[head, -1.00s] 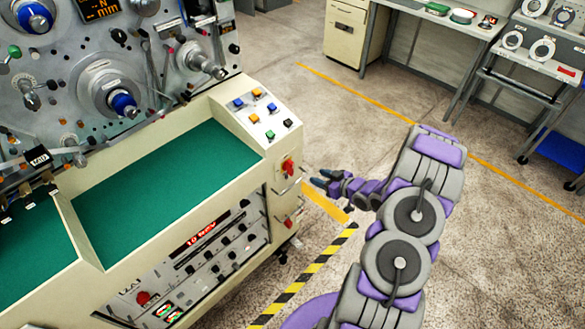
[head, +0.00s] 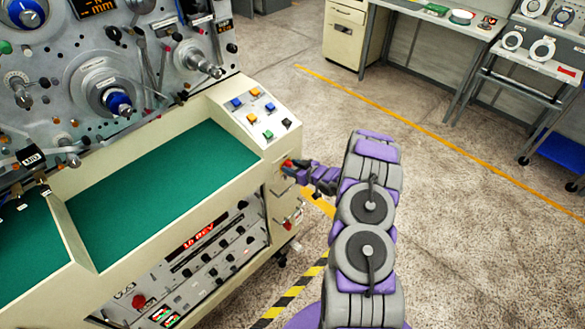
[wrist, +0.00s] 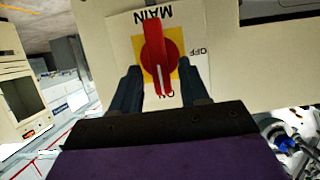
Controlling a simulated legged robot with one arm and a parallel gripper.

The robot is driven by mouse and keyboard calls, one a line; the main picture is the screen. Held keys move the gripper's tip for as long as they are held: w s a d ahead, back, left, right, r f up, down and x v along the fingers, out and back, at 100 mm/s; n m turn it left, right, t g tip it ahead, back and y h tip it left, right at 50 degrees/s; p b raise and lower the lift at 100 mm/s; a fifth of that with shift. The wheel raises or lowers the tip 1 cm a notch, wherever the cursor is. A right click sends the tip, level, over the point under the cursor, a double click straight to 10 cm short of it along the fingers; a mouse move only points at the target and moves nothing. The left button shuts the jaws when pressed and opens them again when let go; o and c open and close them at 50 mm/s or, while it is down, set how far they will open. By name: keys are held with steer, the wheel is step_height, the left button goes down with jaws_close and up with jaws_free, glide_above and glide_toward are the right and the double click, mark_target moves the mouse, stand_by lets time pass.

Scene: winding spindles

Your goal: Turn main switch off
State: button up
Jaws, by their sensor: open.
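The main switch (wrist: 158,55) is a red rotary handle on a yellow square and a white plate marked MAIN, ON and OFF, upside down in the wrist view. The handle stands upright there, its white mark towards ON at the bottom; OFF is at the right. My gripper (wrist: 160,75) is open, one dark finger on each side of the handle's lower part. I cannot tell whether either finger touches it. In the head view, my gripper (head: 291,171) is at the machine's right end panel and partly hides the red switch (head: 287,162).
The cream machine (head: 235,180) carries a sloped panel with coloured buttons (head: 262,108) above the switch. Another red control (head: 289,223) sits lower on the same end. Open floor (head: 450,230) lies right of my arm; a desk and carts stand at the back.

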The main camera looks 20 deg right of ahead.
jaws_close()
stand_by(0.5)
